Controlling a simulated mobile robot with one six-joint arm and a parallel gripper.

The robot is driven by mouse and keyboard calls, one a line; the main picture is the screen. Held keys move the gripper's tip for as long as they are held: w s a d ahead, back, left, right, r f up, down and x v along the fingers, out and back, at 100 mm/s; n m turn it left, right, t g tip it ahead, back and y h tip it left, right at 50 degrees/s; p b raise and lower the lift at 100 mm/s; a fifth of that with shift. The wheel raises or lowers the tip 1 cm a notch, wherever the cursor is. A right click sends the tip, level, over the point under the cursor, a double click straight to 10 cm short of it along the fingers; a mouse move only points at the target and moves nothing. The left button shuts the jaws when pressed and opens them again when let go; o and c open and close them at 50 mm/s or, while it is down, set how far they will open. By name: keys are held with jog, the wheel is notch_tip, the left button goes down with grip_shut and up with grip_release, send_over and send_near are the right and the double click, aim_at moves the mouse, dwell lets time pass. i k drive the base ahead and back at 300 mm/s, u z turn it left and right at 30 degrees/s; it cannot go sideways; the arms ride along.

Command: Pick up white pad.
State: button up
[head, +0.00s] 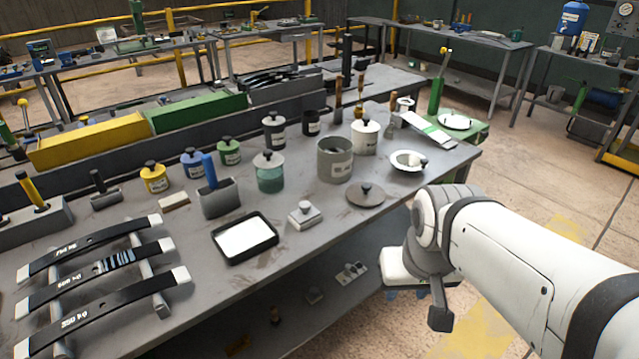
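A flat white pad (245,235) lies in a shallow black tray (274,246) near the front edge of the grey workbench (200,270). A small pale block with a knob (304,215) sits just right of the tray; I cannot tell whether it is also a pad. My arm reaches in from the right, and its end (408,278) is beyond the bench's front edge, right of the tray and apart from it. The fingers are not clearly visible, so I cannot see whether they are open or hold anything.
Behind the tray stand several knobbed jars, a grey pot (334,160) and a grey holder (219,200). A dark round lid (366,195) and a white bowl (408,161) lie to the right. Black leaf springs (90,285) rest on a rack at left. A lower shelf holds small parts.

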aim_at(306, 216)
jog(key=u, duration=0.15)
jog(key=i, duration=0.85)
jog(key=z, duration=0.05)
